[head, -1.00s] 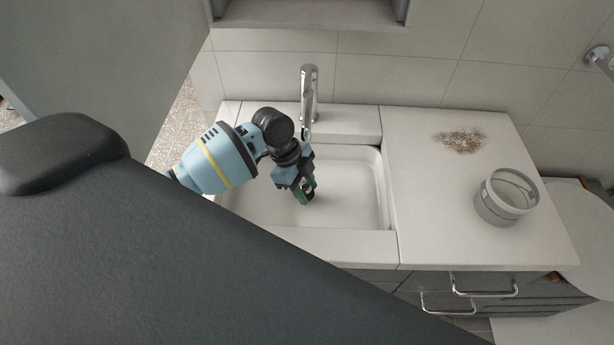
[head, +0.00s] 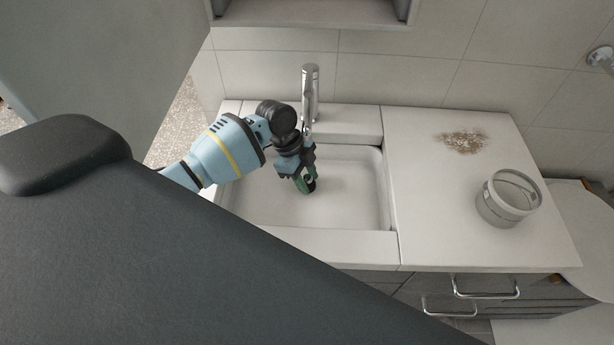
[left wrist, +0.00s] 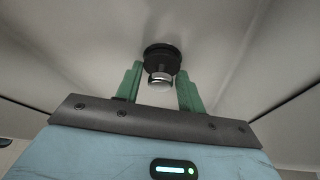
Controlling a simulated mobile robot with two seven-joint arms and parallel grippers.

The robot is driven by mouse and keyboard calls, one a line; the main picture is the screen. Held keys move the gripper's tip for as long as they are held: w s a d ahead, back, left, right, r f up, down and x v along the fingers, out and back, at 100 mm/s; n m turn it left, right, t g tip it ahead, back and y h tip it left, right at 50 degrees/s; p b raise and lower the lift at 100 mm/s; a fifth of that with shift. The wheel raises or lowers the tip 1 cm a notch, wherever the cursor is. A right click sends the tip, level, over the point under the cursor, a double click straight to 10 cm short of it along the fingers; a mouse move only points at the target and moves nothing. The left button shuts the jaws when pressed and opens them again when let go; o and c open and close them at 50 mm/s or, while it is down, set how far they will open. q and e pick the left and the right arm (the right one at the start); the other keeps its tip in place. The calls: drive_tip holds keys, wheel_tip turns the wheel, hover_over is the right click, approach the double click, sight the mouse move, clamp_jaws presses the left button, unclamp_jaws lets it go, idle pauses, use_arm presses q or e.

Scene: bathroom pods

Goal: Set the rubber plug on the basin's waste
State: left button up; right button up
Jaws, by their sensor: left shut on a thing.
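The white rectangular basin (head: 345,210) is sunk into the counter below a chrome tap (head: 311,95). My left gripper (head: 305,185) is inside the basin area, left of its middle and in front of the tap. In the left wrist view its two green fingers (left wrist: 160,88) are shut on the rubber plug (left wrist: 162,56), a black disc with a shiny metal knob between the fingers. In the head view only a dark bit of the plug shows by the fingertips. The waste is hidden, and I cannot tell whether the plug touches the basin floor.
A round translucent container (head: 507,200) stands on the counter (head: 430,190) to the right. A brownish stain (head: 462,142) lies behind it. Drawers with chrome handles (head: 485,288) are below the counter. The right part of the basin is clear.

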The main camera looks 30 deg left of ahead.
use_arm(q)
drive_tip(key=o, duration=1)
drive_tip(key=shift+f, duration=0.15)
drive_tip(key=shift+c, duration=0.2)
drive_tip(key=v, duration=1.2)
drive_tip(key=shift+r+p, duration=0.25)
drive_tip(key=shift+p, duration=0.15)
